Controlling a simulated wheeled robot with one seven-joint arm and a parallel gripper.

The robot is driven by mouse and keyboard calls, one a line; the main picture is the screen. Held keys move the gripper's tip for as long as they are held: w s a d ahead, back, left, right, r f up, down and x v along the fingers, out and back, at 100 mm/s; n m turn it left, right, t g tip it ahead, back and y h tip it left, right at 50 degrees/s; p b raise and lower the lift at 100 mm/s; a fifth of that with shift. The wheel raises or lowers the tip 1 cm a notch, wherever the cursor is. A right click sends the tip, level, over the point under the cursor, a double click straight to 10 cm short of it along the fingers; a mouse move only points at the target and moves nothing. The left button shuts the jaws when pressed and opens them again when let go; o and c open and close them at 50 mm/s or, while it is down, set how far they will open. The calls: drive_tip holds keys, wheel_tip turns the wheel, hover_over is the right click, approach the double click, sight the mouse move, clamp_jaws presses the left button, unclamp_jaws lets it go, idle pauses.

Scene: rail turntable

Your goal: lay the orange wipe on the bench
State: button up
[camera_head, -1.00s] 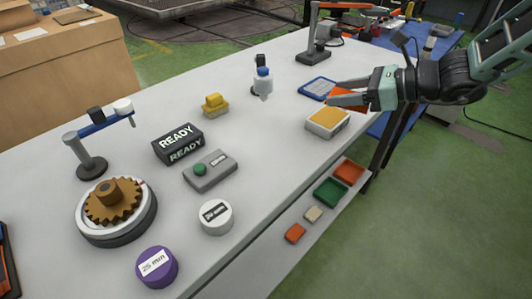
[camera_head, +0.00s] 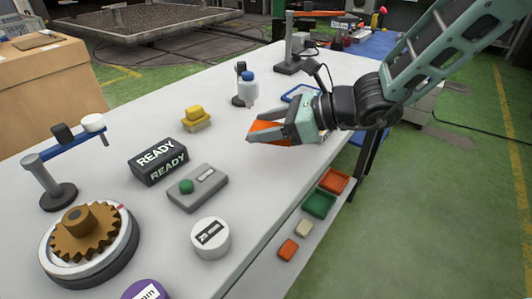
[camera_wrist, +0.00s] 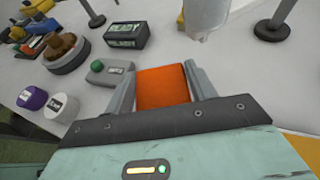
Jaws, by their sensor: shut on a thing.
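The orange wipe (camera_head: 267,129) is held between the two fingers of my gripper (camera_head: 262,133). It also shows in the wrist view as a flat orange piece (camera_wrist: 162,88) between the grey fingers. My gripper is shut on it and points left, above the bench (camera_head: 110,118). From the head view the gripper stands to the right of the yellow block and the grey button box. I cannot tell the exact height over the bench top.
The yellow block (camera_head: 197,119), READY sign (camera_head: 158,162), grey button box (camera_head: 198,188), turntable with brown gear (camera_head: 87,236) and white cylinder (camera_head: 210,238) stand on the bench. Small trays (camera_head: 319,204) lie on a lower shelf.

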sight(266, 158)
drive_tip(key=shift+f+b, duration=0.3)
drive_tip(key=shift+f, duration=2.7)
drive_tip(key=shift+f, duration=0.1)
drive_tip(key=shift+f, duration=0.1)
drive_tip(key=o, duration=1)
drive_tip(key=shift+c, duration=0.2)
